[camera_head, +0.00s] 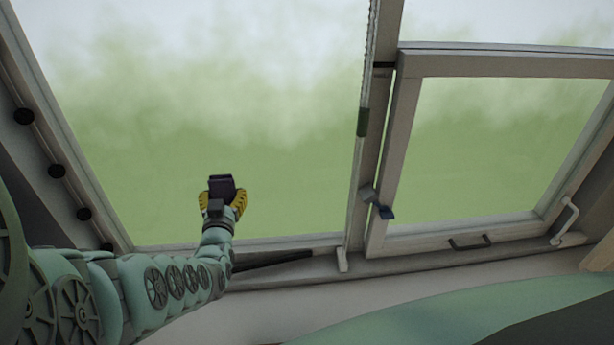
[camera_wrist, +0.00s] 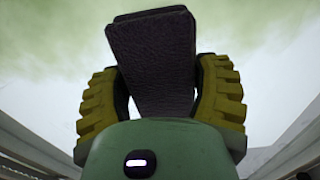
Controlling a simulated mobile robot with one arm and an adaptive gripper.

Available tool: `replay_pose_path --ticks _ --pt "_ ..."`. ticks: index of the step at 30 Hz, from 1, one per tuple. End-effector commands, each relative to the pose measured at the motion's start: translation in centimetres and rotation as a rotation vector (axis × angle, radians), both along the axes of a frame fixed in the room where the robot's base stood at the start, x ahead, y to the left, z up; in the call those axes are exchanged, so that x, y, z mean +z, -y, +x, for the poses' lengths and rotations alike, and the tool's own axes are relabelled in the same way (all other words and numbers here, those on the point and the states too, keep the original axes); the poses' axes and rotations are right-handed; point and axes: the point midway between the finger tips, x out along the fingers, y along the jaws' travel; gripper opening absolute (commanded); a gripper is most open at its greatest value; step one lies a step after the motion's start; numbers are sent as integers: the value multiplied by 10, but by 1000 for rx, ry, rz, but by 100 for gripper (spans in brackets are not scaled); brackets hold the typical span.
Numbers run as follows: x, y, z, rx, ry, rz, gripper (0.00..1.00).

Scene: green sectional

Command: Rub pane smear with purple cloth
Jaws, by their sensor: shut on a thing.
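The folded purple cloth (camera_head: 222,186) is dark and block-like, held up in front of the lower part of the large left window pane (camera_head: 200,110). My gripper (camera_head: 222,198) has its yellow fingers shut on the cloth from both sides. In the wrist view the cloth (camera_wrist: 153,60) stands up between the two ridged yellow fingers of my gripper (camera_wrist: 160,95). I cannot tell whether the cloth touches the glass. No distinct smear can be made out on the pane; the view through it is a blurred green and white.
A smaller framed window (camera_head: 480,150) with a handle (camera_head: 565,220) is at the right. A vertical post (camera_head: 380,120) with a latch (camera_head: 377,203) divides the panes. The sill (camera_head: 400,265) runs below, with a dark bar (camera_head: 272,261) on it. A green surface (camera_head: 430,320) is at the lower right.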

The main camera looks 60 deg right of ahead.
Motion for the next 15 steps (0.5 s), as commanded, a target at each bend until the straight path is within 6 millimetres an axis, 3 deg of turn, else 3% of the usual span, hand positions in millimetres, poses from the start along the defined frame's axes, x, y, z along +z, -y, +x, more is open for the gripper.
replay_pose_path --ticks 7,15 --pt "0 -15 18 4 -1 1 28" --pt "8 -17 21 2 -1 -1 28"
